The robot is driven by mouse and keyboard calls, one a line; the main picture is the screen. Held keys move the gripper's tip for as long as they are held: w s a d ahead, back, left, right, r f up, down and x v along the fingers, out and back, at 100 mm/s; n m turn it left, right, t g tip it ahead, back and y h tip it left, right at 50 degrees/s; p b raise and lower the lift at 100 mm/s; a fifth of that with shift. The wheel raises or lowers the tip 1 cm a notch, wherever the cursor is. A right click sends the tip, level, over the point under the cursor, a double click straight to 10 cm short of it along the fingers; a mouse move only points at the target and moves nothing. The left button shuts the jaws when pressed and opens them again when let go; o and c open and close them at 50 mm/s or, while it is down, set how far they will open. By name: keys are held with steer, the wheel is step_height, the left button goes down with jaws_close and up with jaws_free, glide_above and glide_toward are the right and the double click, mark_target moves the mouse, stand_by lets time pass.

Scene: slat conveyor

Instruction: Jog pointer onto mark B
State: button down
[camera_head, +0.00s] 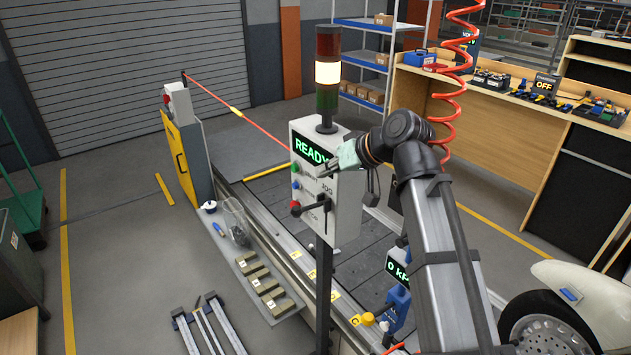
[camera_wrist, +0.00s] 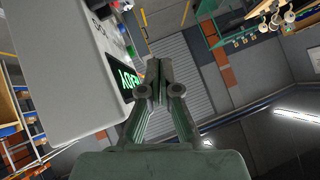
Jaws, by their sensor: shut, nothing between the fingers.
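The control box (camera_head: 345,205) stands on a post, with a lit READY display (camera_head: 311,150), a JOG label and a dark lever (camera_head: 312,207) on its front. Green (camera_head: 295,169), blue and red buttons run down its left side. I cannot make out the pointer.
A signal tower (camera_head: 328,75) with its middle light lit rises above the box. Numbered blocks (camera_head: 258,280) lie on the side shelf. A red coiled hose (camera_head: 450,95) hangs at right.

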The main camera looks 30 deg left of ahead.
steer(key=p, duration=0.3)
glide_above(302, 209)
steer(key=w+a, duration=0.2)
step_height(302, 209, down, 5)
steer(key=f, duration=0.1)
steer(key=d+f, duration=0.1)
steer(key=s+f+p, duration=0.1)
steer(key=shift+s+d, duration=0.1)
steer(key=shift+d, duration=0.15)
steer(key=shift+s+f, duration=0.2)
steer(key=shift+f, duration=0.35)
steer(key=shift+d, duration=0.1)
